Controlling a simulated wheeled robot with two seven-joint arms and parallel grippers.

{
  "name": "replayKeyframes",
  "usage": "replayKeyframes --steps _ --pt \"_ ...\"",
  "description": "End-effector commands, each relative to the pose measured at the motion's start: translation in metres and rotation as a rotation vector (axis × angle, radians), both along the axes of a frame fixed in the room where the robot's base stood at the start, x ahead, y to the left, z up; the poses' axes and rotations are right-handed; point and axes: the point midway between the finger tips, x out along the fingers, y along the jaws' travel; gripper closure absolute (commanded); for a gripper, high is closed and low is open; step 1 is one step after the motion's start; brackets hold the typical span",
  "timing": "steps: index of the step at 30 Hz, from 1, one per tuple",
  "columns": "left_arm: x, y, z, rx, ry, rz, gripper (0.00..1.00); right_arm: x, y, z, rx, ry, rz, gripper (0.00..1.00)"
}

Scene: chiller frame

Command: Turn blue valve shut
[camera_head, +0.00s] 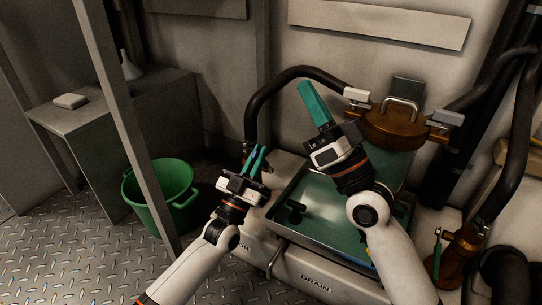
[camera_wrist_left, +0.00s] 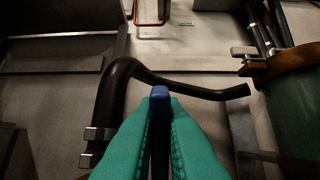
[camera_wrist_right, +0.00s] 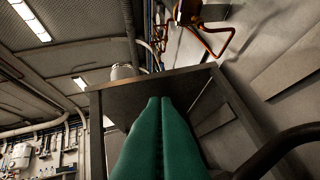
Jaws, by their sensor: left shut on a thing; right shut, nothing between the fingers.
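The blue valve handle (camera_wrist_left: 159,92) shows in the left wrist view as a blue tip with a dark lower part between the teal fingers. My left gripper (camera_head: 256,158) is shut on it, beside the left end of the chiller frame, below the black hose. The rest of the valve is hidden by the fingers, so I cannot tell how far it is turned. My right gripper (camera_head: 304,88) is shut and empty, raised above the green tray, near the copper-coloured lid. Its closed fingers also show in the right wrist view (camera_wrist_right: 160,102).
A black hose (camera_head: 254,112) arches behind my left gripper. The green tray (camera_head: 318,205) holds a small black T-shaped piece (camera_head: 295,209). The copper-coloured lid (camera_head: 392,128) is clamped at the back. A green bucket (camera_head: 158,206) stands left, near a metal bench (camera_head: 110,110).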

Motion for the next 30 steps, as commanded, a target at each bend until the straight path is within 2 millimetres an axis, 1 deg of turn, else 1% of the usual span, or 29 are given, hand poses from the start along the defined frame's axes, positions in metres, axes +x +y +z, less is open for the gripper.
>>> replayKeyframes --steps 1,2,3,5,6,9,12,15,17,20,30 --pt "0.0 -0.001 -0.001 0.002 0.001 -0.001 1.0 0.016 0.0 -0.036 -0.009 0.119 0.045 1.0" --pt "0.0 -0.001 -0.001 0.002 0.001 -0.001 1.0 0.022 0.001 -0.055 -0.008 0.185 0.075 1.0" --pt "0.0 -0.001 -0.001 0.002 0.001 -0.001 1.0 0.03 0.001 -0.08 -0.006 0.269 0.113 1.0" --pt "0.0 -0.001 -0.001 0.002 0.001 -0.001 1.0 0.037 0.0 -0.115 0.003 0.386 0.164 1.0" --pt "0.0 -0.001 -0.001 0.002 0.002 -0.001 1.0 0.04 -0.001 -0.136 0.011 0.455 0.194 1.0" --pt "0.0 -0.001 -0.001 0.002 0.002 -0.001 1.0 0.043 -0.004 -0.178 0.033 0.595 0.255 1.0" --pt "0.0 -0.001 -0.001 0.002 0.002 -0.001 1.0 0.042 -0.007 -0.205 0.054 0.685 0.296 1.0" --pt "0.0 -0.001 -0.001 0.002 0.002 -0.001 1.0 0.042 -0.007 -0.217 0.067 0.729 0.316 1.0" --pt "0.0 -0.001 -0.001 0.002 0.002 -0.001 1.0 0.044 -0.006 -0.22 0.072 0.739 0.322 1.0" --pt "0.0 -0.001 -0.001 0.002 0.002 -0.001 1.0 0.053 0.001 -0.218 0.074 0.742 0.324 1.0" --pt "0.0 -0.001 -0.001 0.002 0.002 -0.001 1.0 0.098 0.041 -0.205 0.075 0.739 0.325 1.0"
